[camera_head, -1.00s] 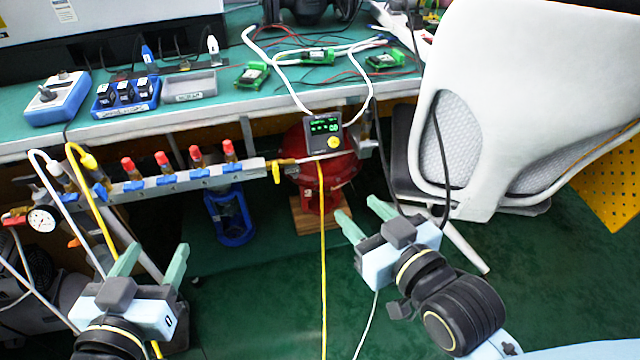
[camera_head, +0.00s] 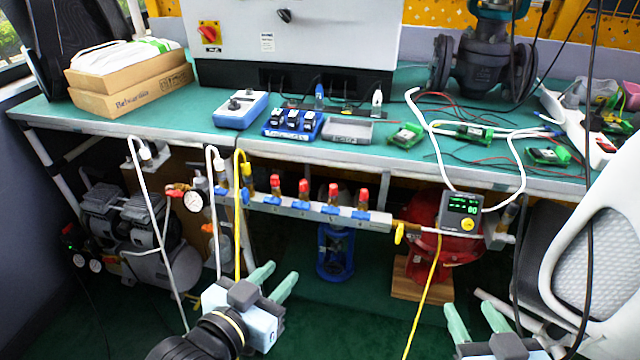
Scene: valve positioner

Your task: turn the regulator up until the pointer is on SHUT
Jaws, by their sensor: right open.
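A round pressure gauge (camera_head: 193,201) sits at the left end of the air line under the bench, with a red fitting (camera_head: 176,189) beside it; this may be the regulator. A grey flanged valve (camera_head: 484,62) stands on the bench at the back right, its top cut off by the picture edge. No pointer or SHUT mark is readable. A small display box (camera_head: 461,213) with a yellow knob hangs at the bench front. My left gripper (camera_head: 275,278) is open and empty below the manifold. My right gripper (camera_head: 468,308) is open and empty, below the display box.
A manifold (camera_head: 325,210) with several red-topped valves runs below the bench edge. Yellow and white hoses hang around it. A white chair (camera_head: 605,255) stands at the right. A compressor (camera_head: 150,240) is at the left. Green floor in front is partly clear.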

